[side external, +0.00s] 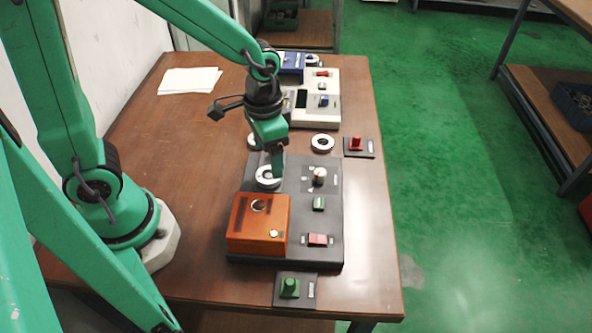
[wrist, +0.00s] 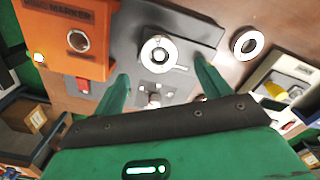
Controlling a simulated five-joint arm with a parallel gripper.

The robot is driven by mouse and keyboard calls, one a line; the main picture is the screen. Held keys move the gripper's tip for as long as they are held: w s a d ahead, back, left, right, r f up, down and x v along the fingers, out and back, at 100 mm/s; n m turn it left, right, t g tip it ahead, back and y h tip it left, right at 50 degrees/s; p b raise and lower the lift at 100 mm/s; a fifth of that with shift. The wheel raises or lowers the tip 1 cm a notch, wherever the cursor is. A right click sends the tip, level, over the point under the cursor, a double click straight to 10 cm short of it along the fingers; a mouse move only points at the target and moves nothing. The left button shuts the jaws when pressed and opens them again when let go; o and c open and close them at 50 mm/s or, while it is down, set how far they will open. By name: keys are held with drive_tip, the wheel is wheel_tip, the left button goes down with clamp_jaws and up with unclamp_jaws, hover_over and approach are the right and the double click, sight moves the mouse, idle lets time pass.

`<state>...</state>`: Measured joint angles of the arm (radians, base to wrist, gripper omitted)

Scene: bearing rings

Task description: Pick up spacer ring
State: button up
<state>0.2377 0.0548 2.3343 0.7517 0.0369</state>
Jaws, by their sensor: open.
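A pale ring (side external: 268,177) sits on the dark grey board (side external: 327,220) behind the orange box. It also shows in the wrist view (wrist: 158,55), around a lighter centre. A second white ring (side external: 322,142) lies on the brown table beyond the board, and it shows at the upper right of the wrist view (wrist: 248,43). I cannot tell from any marking which is the spacer ring. My gripper (side external: 274,174) is open and empty, pointing down close over the ring on the board. In the wrist view, my fingers (wrist: 162,68) stand apart on either side of that ring's line.
The orange marker box (side external: 258,223) stands close in front of the ring. A knob (side external: 319,176), a red switch (side external: 318,240) and a green knob (side external: 289,287) are nearby. A white device (side external: 322,98) and red-knob block (side external: 357,145) stand beyond.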

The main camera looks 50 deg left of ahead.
sight(270, 175)
drive_tip(key=shift+f, duration=2.55)
drive_tip(key=shift+c, duration=0.5)
drive_tip(key=c, duration=1.2)
drive_tip(key=shift+r, duration=0.2)
drive_tip(key=shift+r, duration=0.85)
drive_tip(key=shift+s+d+r, duration=0.1)
drive_tip(key=shift+d+r, duration=0.1)
drive_tip(key=shift+r, duration=0.45)
drive_tip(key=shift+s+d+r, duration=0.1)
drive_tip(key=shift+d+r, duration=0.05)
drive_tip(key=shift+r, duration=0.45)
drive_tip(key=s+d+r, duration=0.6)
drive_tip(key=s+d, duration=0.1)
drive_tip(key=shift+s+d+r, duration=0.25)
drive_tip(key=shift+s+d, duration=0.1)
drive_tip(key=shift+s, duration=0.05)
